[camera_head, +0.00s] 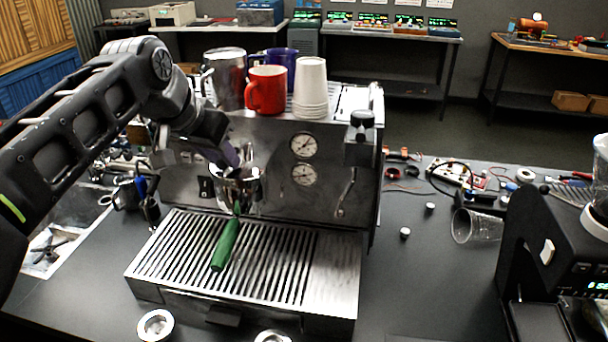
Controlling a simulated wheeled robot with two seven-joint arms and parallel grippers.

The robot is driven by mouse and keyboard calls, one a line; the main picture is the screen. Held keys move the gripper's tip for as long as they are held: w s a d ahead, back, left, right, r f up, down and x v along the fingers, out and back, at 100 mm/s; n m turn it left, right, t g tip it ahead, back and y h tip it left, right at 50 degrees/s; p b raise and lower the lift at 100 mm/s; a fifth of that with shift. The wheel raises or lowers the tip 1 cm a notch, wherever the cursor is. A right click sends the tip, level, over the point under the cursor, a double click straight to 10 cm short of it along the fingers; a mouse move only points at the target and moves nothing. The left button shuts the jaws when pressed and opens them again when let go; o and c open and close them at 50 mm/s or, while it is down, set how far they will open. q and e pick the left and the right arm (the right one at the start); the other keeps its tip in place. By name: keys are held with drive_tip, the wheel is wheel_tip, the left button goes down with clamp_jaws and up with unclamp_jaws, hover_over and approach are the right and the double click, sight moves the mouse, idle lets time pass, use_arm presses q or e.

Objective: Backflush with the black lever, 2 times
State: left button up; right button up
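The espresso machine (270,140) stands on the dark bench with its front towards me. A portafilter with a green handle (225,245) sits at the chrome group head (240,190), its handle pointing down towards me over the drip tray. My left arm comes in from the left, and my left gripper (232,158) is right at the top of the group head. Its fingertips are small and dark here, so I cannot tell whether they are open or shut. No black lever shows clearly; the gripper covers that spot. A black knob (362,118) is at the machine's right. My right gripper is out of view.
Cups stand on top of the machine, among them a red mug (267,90) and stacked white cups (311,88). A slatted drip tray (285,262) lies below. A clear tumbler (476,226) lies on its side to the right, near a black grinder (555,240).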

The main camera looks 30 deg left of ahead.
use_arm(q)
drive_tip(key=shift+a+m+h, duration=0.5)
drive_tip(key=shift+a+m, duration=0.1)
drive_tip(key=shift+m, duration=0.2)
drive_tip(key=shift+d, duration=0.1)
idle(3.4)
drive_tip(key=shift+d+n+y, duration=0.5)
drive_tip(key=shift+d+n, duration=0.05)
drive_tip(key=shift+n, duration=0.25)
drive_tip(key=shift+d+n+y, duration=0.4)
drive_tip(key=shift+d+n, duration=0.15)
drive_tip(key=shift+n, duration=0.15)
drive_tip(key=shift+w, duration=0.1)
